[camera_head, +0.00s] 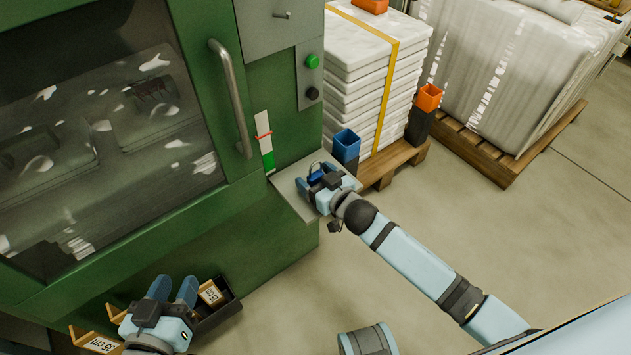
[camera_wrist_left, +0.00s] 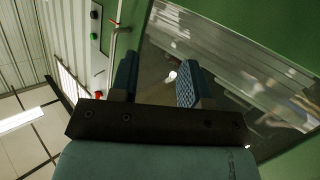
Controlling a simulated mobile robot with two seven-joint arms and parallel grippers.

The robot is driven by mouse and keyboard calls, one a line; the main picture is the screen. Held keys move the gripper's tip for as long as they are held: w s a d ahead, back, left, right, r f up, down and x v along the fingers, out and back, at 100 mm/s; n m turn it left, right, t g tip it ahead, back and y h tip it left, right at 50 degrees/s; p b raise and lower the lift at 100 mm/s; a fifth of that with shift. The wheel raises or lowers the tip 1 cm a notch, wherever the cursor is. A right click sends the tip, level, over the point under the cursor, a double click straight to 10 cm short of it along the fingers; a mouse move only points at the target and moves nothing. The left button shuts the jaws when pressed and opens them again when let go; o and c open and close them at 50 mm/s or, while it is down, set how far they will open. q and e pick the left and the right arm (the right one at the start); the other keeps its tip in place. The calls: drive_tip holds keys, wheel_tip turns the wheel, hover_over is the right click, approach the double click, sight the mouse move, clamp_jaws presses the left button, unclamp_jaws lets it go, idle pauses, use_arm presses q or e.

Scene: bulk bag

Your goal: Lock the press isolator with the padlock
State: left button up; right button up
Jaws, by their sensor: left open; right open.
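The green press (camera_head: 290,125) fills the left of the head view. A small panel (camera_head: 309,75) on it carries a green button and a dark knob; I cannot tell whether this is the isolator. What looks like a blue padlock (camera_head: 316,176) with a thin shackle is on the grey shelf (camera_head: 292,188) on the press's side. My right gripper (camera_head: 314,177) is open at the shelf, its blue fingers on either side of the padlock. Contact is too small to tell. My left gripper (camera_head: 174,286) is open and empty low in front of the press; its fingers also show in the left wrist view (camera_wrist_left: 157,82).
A handle (camera_head: 230,98) stands out from the press door. Dark bins (camera_head: 221,308) with tan labelled dividers are beside my left gripper. The central floor is clear.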

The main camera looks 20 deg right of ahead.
drive_tip(key=c, duration=1)
use_arm(q)
drive_tip(key=shift+s, duration=0.15)
use_arm(e)
drive_tip(key=shift+r, duration=0.1)
drive_tip(key=shift+r+p, duration=0.3)
drive_tip(key=shift+r, duration=0.25)
wheel_tip(320, 180, up, 7)
drive_tip(key=shift+f+p, duration=0.2)
drive_tip(key=shift+p, duration=1)
use_arm(q)
drive_tip(key=a+f+g+p, duration=0.1)
drive_tip(key=s+f+y+p, duration=0.1)
drive_tip(key=a+f+g+p, duration=0.1)
drive_tip(key=shift+s+a+f+g+y, duration=0.2)
drive_tip(key=shift+s+a+g+y, duration=0.1)
drive_tip(key=shift+s+a+y, duration=0.1)
use_arm(e)
wheel_tip(320, 180, up, 12)
drive_tip(key=shift+r, duration=0.1)
